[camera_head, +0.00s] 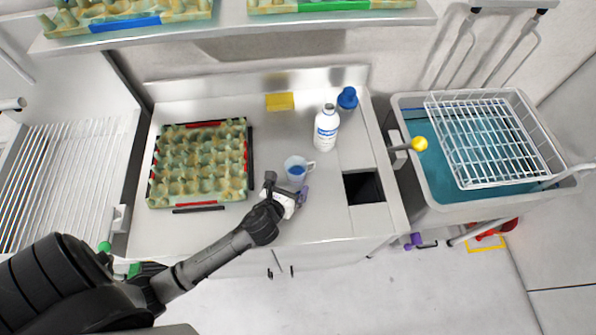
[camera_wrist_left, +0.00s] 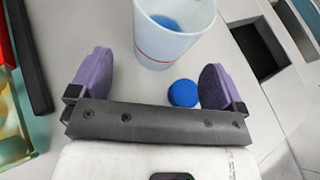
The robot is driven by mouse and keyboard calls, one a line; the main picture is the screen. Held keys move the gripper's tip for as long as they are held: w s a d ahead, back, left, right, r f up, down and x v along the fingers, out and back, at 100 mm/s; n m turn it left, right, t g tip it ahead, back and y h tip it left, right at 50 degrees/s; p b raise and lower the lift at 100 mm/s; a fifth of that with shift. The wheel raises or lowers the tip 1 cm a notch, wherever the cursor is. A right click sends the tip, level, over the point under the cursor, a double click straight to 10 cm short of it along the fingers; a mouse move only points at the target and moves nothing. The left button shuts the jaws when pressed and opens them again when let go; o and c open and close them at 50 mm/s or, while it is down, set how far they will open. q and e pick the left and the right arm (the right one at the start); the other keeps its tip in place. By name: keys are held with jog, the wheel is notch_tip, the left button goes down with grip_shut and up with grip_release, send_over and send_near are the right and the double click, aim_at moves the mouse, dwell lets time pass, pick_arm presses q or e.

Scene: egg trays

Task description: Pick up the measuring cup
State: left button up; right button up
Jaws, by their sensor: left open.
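The measuring cup (camera_head: 296,172) is a translucent white cup with a handle on its right side. It stands upright on the steel counter (camera_head: 270,125), with something blue showing inside. My left gripper (camera_head: 286,196) is open and low over the counter on the near side of the cup. In the left wrist view, the cup (camera_wrist_left: 170,35) is just beyond the purple fingertips of my gripper (camera_wrist_left: 155,80), roughly between them. A round blue object (camera_wrist_left: 183,93) lies between the fingers. The right gripper does not show.
An egg tray (camera_head: 150,190) is left of the cup. A white bottle (camera_head: 326,128), a blue-capped bottle (camera_head: 347,98) and a yellow sponge (camera_head: 280,101) stand behind it. A dark square opening (camera_head: 363,187) is to the right. A basin (camera_head: 440,190) with a wire rack (camera_head: 487,142) is further right.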

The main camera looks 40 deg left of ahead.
aim_at(292, 181)
pick_arm(q)
jog(key=x, duration=0.3)
jog(key=shift+w+r, duration=0.1)
jog(key=shift+w, duration=0.3)
jog(key=shift+w+a, duration=0.2)
jog(key=shift+w, duration=0.15)
jog(key=shift+c, duration=0.2)
jog(key=c, duration=1)
